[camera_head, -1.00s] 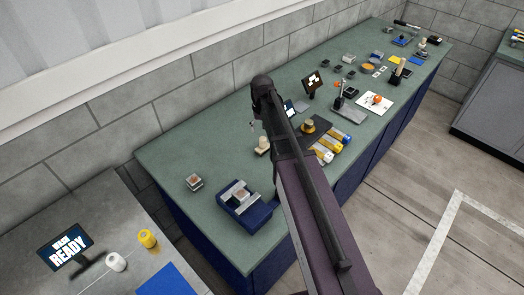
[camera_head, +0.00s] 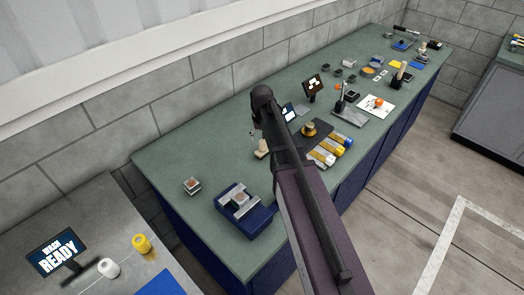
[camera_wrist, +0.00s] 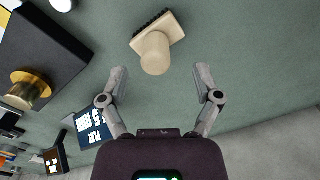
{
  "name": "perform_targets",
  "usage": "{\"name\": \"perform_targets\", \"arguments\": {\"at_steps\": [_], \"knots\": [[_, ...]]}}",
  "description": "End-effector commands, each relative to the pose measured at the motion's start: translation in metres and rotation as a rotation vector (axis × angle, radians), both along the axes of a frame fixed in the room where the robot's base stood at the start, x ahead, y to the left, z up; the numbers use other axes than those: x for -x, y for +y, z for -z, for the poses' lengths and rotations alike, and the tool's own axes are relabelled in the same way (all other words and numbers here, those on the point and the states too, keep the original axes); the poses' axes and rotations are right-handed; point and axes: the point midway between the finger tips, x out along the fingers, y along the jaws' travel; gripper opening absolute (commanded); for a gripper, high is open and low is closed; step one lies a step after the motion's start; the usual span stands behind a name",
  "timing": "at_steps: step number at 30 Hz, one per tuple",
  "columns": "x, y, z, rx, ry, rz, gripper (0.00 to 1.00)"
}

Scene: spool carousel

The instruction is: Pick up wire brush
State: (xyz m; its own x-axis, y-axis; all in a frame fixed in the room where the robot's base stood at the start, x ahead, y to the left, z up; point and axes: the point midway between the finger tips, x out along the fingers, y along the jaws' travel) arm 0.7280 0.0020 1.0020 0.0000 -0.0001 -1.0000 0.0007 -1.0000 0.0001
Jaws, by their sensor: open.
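The wire brush, with a cream round-topped handle and dark bristles along one edge of its block, lies on the green bench top. In the wrist view the brush (camera_wrist: 157,42) is just ahead of and between my fingers. My gripper (camera_wrist: 160,70) is open, its two grey fingers spread apart, with nothing held. In the head view the brush (camera_head: 262,148) shows as a small cream shape left of my arm. My gripper is mostly hidden behind my arm there.
A dark tray (camera_wrist: 40,48) with a brass spool (camera_wrist: 28,90) stands left in the wrist view, near a small screen (camera_wrist: 92,128). A blue fixture (camera_head: 243,212) and a small block (camera_head: 191,186) sit on the bench (camera_head: 165,165). Bench around the brush is clear on its right.

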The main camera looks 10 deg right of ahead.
Motion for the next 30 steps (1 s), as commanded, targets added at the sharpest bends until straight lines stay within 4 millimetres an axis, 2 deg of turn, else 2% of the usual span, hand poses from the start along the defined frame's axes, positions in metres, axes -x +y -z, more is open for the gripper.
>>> {"name": "perform_targets", "arguments": {"at_steps": [8,21,30], "knots": [[0.000,-0.001,0.012,0.000,0.000,0.000,0.82],[-0.001,-0.004,0.045,0.000,0.000,-0.001,0.82],[-0.001,-0.004,0.052,0.000,0.000,0.000,0.82]]}}
